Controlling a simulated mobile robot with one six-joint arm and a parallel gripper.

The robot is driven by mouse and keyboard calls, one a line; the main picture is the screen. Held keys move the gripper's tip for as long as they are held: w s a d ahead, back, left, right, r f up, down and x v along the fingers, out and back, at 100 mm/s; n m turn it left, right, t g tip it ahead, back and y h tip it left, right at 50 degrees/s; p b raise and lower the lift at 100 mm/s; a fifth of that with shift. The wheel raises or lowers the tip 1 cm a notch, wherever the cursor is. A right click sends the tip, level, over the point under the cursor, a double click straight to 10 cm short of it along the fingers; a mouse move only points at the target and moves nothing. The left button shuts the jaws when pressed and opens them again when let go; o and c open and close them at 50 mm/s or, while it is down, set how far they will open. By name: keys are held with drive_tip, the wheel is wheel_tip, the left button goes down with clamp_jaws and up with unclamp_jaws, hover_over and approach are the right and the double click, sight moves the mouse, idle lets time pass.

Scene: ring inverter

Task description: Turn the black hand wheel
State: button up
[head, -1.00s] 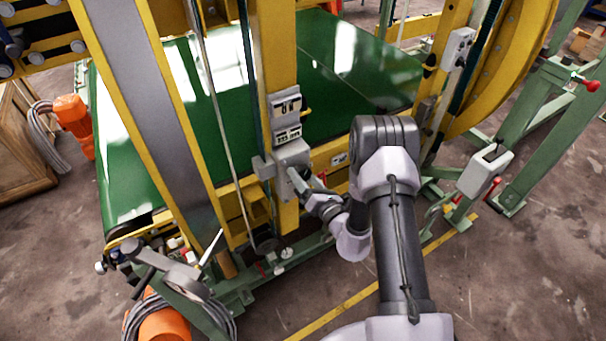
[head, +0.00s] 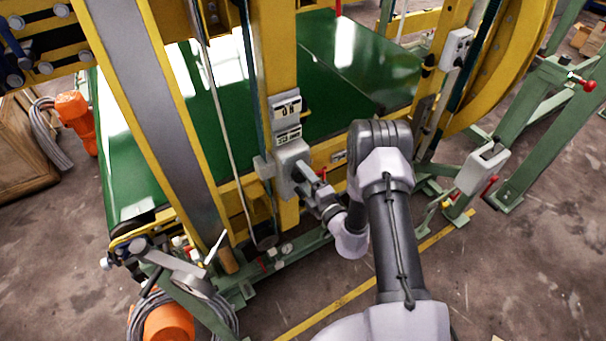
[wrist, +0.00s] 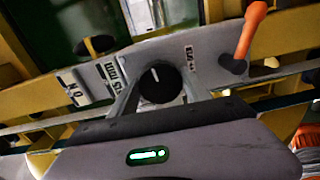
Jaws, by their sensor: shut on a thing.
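The black hand wheel (wrist: 158,84) shows in the wrist view as a round black knob with a white mark on its face. It sits on a light grey housing, which also shows in the head view (head: 290,160). My gripper (wrist: 157,90) has one finger on each side of the wheel and is shut on it. In the head view my gripper (head: 303,178) is at the front of the housing, and the wheel is hidden there. An orange-red lever handle (wrist: 250,30) stands to the right of the wheel in the wrist view.
Labelled plates (head: 287,120) are on the yellow post above the housing. A green conveyor belt (head: 345,65) lies behind the posts. A grey box with a red lever (head: 483,170) stands at the right. The floor at the lower right is clear.

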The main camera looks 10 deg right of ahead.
drive_tip(key=m+p, duration=0.1)
drive_tip(key=m, duration=0.4)
drive_tip(key=shift+m, duration=0.3)
drive_tip(key=m+p, duration=0.1)
drive_tip(key=m, duration=1.1)
drive_tip(key=shift+m, duration=0.3)
drive_tip(key=m, duration=0.5)
drive_tip(key=shift+m+p, duration=0.3)
drive_tip(key=shift+p, duration=0.1)
drive_tip(key=o, duration=1.4)
drive_tip(key=v, duration=1.7)
drive_tip(key=shift+s+p, duration=0.25)
drive_tip(key=shift+p, duration=0.05)
